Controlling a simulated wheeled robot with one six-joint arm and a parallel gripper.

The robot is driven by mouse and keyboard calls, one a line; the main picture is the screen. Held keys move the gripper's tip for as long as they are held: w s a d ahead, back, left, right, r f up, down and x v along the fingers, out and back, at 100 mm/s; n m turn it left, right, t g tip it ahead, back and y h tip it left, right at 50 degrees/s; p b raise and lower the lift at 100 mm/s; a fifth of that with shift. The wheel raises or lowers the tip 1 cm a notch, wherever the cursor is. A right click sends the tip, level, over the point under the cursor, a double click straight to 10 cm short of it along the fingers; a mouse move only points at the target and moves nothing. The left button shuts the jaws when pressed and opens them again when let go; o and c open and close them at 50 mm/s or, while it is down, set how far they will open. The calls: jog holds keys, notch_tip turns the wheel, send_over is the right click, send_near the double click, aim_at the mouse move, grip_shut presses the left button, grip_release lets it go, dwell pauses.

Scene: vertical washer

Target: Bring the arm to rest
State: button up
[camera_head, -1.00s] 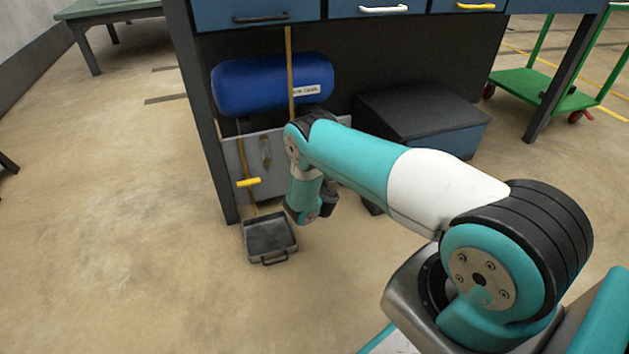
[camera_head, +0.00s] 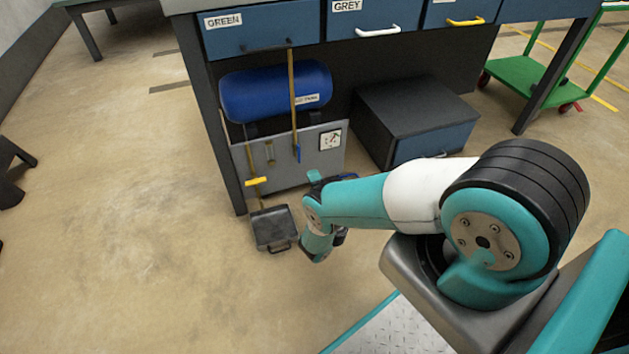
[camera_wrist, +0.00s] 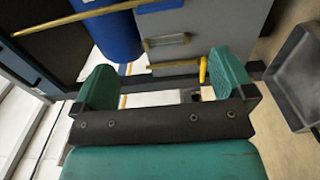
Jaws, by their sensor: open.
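My arm shows at the right of the head view, with teal and white links bent down toward the floor. My gripper (camera_wrist: 165,92) is at the bottom of the wrist view, its two teal fingers spread wide with nothing between them. In the head view the gripper end is mostly hidden behind my own wrist, low in front of the workbench. The grey panel with a yellow handle (camera_wrist: 203,69) and the blue tank (camera_wrist: 118,36) lie beyond the fingers, apart from them.
The workbench (camera_head: 265,40) has labelled drawers. Under it are the blue tank (camera_head: 275,90), grey panel (camera_head: 318,152) and dark box (camera_head: 415,110). A small grey tray (camera_head: 272,228) lies on the floor beside my wrist. A green cart (camera_head: 530,82) stands right.

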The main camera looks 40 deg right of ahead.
jog(key=shift+s+a, duration=0.15)
jog(key=shift+s, duration=0.35)
jog(key=shift+w, duration=0.1)
